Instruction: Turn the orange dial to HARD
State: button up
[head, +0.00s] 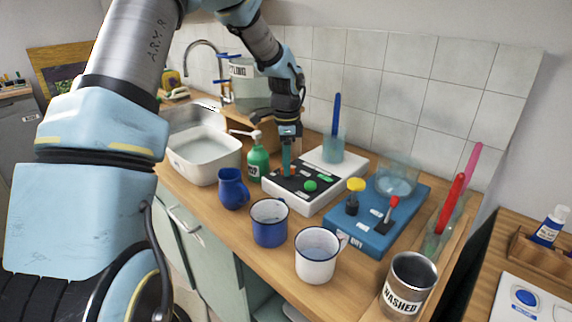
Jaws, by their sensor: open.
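The orange dial (292,172) is a small spot of orange on the black top of a white control box (318,193) on the counter. My gripper (288,170) points down over the dial, and its fingers cover much of it. The gripper is open, with its fingertips at the dial; I cannot tell whether they touch it. A green knob (311,185) sits on the same panel, nearer the front. The panel's labels, HARD among them, are too small to read, and the dial's setting is hidden.
A green pump bottle (258,163) stands just left of the box, with a blue jug (232,188) before it. Blue (269,228) and white (316,262) mugs stand in front. A blue device (372,232) with yellow and red levers is at right. A glass (334,147) stands behind.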

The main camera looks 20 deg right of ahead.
notch_tip(320, 180, up, 10)
jog(key=b, duration=0.2)
jog(key=shift+r, duration=0.2)
